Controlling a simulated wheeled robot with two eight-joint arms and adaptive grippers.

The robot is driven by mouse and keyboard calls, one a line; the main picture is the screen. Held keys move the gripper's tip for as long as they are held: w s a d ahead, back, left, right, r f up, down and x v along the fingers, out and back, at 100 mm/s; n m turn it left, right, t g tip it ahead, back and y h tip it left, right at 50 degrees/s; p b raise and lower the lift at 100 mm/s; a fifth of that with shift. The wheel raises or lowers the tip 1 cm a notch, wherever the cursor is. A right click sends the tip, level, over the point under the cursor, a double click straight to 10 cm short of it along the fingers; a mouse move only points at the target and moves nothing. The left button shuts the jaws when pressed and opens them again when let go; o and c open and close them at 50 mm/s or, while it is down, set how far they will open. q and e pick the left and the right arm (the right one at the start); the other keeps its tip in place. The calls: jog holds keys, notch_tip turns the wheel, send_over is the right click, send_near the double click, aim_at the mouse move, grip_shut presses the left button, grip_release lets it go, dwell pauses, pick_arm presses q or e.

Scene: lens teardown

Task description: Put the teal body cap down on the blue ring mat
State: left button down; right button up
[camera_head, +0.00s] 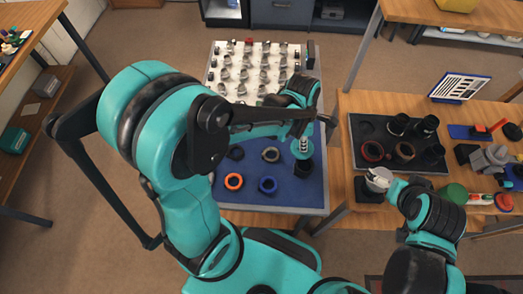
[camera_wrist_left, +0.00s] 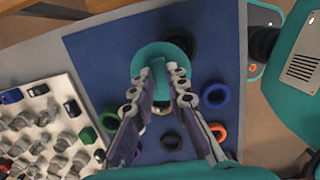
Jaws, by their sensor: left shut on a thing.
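The teal body cap (camera_head: 301,150) is a round disc with a raised grip. My left gripper (camera_head: 304,136) holds it above the right part of the blue ring mat (camera_head: 250,204). In the left wrist view the left gripper (camera_wrist_left: 160,80) has its fingers closed on the cap's raised grip, and the cap (camera_wrist_left: 150,51) covers part of a black ring (camera_wrist_left: 183,48). The cap's height above the blue mat (camera_wrist_left: 100,50) is hard to judge. My right gripper (camera_head: 381,180) is at a pale round part (camera_head: 378,174) on the right table; its fingers are too small to read.
On the mat lie an orange ring (camera_head: 233,182), a blue ring (camera_head: 267,185), a grey ring (camera_head: 270,154) and black rings. A white board with several small parts (camera_head: 215,72) adjoins the mat. A dark tray (camera_head: 366,127) with lens parts lies on the right table.

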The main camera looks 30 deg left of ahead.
pick_arm(q)
jog(key=shift+w+f, duration=0.25)
jog(key=shift+w, duration=0.05)
jog(key=w+a+f+b, duration=0.1)
jog(key=w+f, duration=0.1)
jog(key=w, duration=0.1)
jog(key=w+a+f+b, duration=0.1)
jog(key=w+f, duration=0.1)
jog(key=w, duration=0.2)
jog(key=w+a+f+b, duration=0.1)
jog(key=w+f, duration=0.1)
jog(key=w, duration=0.1)
jog(key=shift+w+f+b, duration=0.25)
jog(key=shift+f+b, duration=0.05)
jog(key=shift+b, duration=0.1)
notch_tip(320, 180, down, 4)
jog(key=shift+f+b, duration=0.1)
jog(key=shift+b, duration=0.85)
jog(key=shift+f, duration=0.1)
jog(key=c, duration=1.5)
grip_release()
